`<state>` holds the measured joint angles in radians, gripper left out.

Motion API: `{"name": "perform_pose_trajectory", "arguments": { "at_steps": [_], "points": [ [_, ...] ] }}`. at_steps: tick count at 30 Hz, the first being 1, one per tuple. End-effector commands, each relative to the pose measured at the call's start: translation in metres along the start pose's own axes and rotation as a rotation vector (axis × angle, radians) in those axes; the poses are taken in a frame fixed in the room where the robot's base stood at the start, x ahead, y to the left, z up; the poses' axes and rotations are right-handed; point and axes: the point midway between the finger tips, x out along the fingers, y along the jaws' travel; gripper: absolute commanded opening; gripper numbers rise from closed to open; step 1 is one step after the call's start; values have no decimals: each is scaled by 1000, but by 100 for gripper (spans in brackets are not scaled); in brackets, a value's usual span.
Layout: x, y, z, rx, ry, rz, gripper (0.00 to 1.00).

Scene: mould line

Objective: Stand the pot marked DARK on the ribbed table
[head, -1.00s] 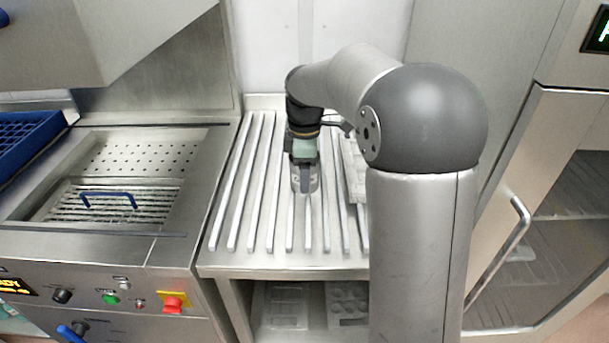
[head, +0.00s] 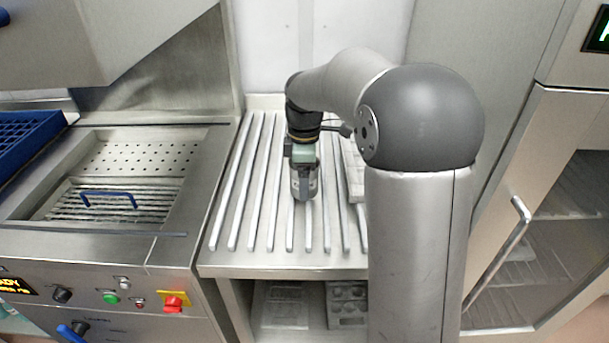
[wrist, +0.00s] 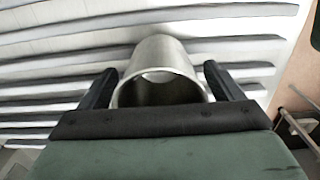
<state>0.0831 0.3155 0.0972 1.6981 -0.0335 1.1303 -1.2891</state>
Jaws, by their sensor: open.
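A metal pot (wrist: 160,58) with a round open mouth lies between the two fingers of my gripper (wrist: 160,88) in the wrist view. The fingers are open, one on each side of it. In the head view my gripper (head: 304,176) is low over the ribbed table (head: 270,225), and the pot is mostly hidden behind a finger. The pot appears to be on the table's ribs, but its base contact is hard to see. No DARK marking can be read on it.
A pale mould (head: 353,170) lies on the table's right side, partly behind my arm. More moulds (head: 285,305) sit on the shelf below. At left is a steel tank with a blue-handled basket (head: 108,196). A glass-doored cabinet (head: 570,215) stands at right. The table's left ribs are clear.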

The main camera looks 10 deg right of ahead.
Motion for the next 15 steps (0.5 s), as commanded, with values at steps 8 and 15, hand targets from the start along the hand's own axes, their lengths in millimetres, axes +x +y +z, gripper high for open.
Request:
{"name": "perform_pose_trajectory", "arguments": {
  "at_steps": [8,15],
  "points": [
    [-54,1,0,0,2,6,87],
    [-100,1,0,0,1,3,87]
  ]
}}
